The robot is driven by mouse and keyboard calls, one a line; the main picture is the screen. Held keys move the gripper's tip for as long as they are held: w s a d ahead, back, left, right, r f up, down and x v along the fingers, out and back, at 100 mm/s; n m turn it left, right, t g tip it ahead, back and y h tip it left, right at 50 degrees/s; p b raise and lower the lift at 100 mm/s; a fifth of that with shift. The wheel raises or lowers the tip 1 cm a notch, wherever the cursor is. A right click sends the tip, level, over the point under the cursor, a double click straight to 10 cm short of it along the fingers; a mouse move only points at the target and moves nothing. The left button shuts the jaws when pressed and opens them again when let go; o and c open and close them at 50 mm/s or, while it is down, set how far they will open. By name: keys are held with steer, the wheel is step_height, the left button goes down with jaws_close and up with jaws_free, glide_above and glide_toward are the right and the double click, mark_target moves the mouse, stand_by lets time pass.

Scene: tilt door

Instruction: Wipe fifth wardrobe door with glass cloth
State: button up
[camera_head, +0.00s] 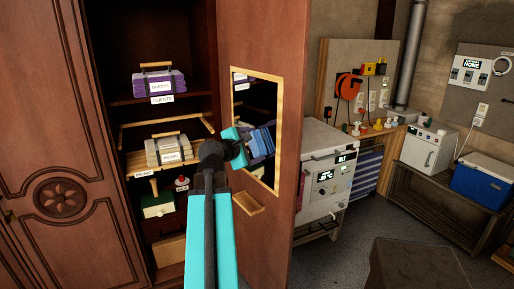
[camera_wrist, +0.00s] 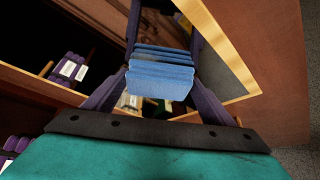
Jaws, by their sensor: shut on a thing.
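The open wardrobe door (camera_head: 262,50) is reddish-brown wood and stands swung out, with a gold-framed mirror-like glass panel (camera_head: 268,92) on the face toward me. No number shows on it. My gripper (camera_head: 252,141) is shut on a folded blue cloth (camera_head: 262,143), in front of the panel's lower half. In the wrist view the blue cloth (camera_wrist: 160,76) sits in pleats between the purple fingers, beside the gold frame (camera_wrist: 222,50). I cannot tell whether the cloth touches the glass. My arm hides part of the door's left edge.
Wardrobe shelves left of the door hold purple bundles (camera_head: 158,83), beige bundles (camera_head: 168,150) on a pull-out tray, and a green box (camera_head: 158,205). A wooden ledge (camera_head: 248,203) juts from the door below the panel. A white appliance (camera_head: 325,165) stands close at right.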

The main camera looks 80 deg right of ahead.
steer(key=shift+w+d, duration=0.15)
steer(key=shift+w, duration=0.05)
stand_by(0.3)
steer(key=shift+w+d, duration=1.1)
steer(key=shift+w+d, duration=1.05)
steer(key=shift+w, duration=0.25)
steer(key=shift+w+d, duration=1.15)
steer(key=shift+w, duration=0.05)
steer(key=shift+d+r, duration=0.1)
